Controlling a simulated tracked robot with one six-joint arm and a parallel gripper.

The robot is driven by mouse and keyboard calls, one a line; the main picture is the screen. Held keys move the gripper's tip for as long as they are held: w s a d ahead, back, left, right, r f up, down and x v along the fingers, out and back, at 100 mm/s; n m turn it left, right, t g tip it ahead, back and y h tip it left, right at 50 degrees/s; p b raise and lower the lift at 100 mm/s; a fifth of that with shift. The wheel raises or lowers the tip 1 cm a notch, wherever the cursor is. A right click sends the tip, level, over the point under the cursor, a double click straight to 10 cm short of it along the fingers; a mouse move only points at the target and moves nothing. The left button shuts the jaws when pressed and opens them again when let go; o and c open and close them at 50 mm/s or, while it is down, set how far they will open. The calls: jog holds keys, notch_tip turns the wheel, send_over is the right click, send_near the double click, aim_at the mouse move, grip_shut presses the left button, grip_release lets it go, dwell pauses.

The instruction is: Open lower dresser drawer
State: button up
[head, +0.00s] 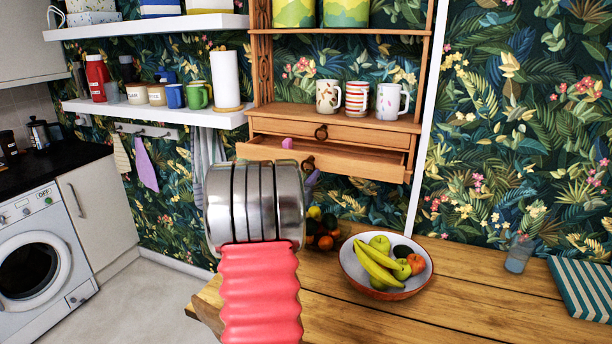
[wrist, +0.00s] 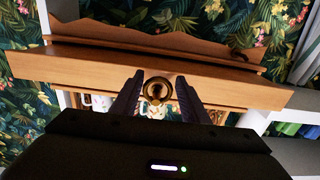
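The wooden dresser (head: 262,115) hangs on the wall. Its lower drawer (head: 345,160) is pulled out, and a pink thing (head: 287,143) shows inside it. The drawer's round dark knob (head: 308,162) is partly hidden behind my arm in the head view. In the wrist view, which is upside down, the knob (wrist: 157,90) sits between the two dark fingers of my gripper (wrist: 160,78), close to both. I cannot tell whether they press on it. The drawer front (wrist: 80,70) runs across that view. The upper drawer (head: 370,133) is closed.
Several mugs (head: 357,98) stand on the dresser above the drawers. Below is a wooden table (head: 470,300) with a fruit bowl (head: 385,290), a glass (head: 519,253) and a striped cloth (head: 585,285). A white shelf (head: 150,112) with jars is at the left.

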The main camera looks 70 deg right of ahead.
dwell(0.3)
jog(key=a, duration=0.9)
jog(key=w+a, duration=0.1)
jog(key=a, duration=0.3)
jog(key=shift+a+f, duration=0.1)
jog(key=shift+a, duration=0.25)
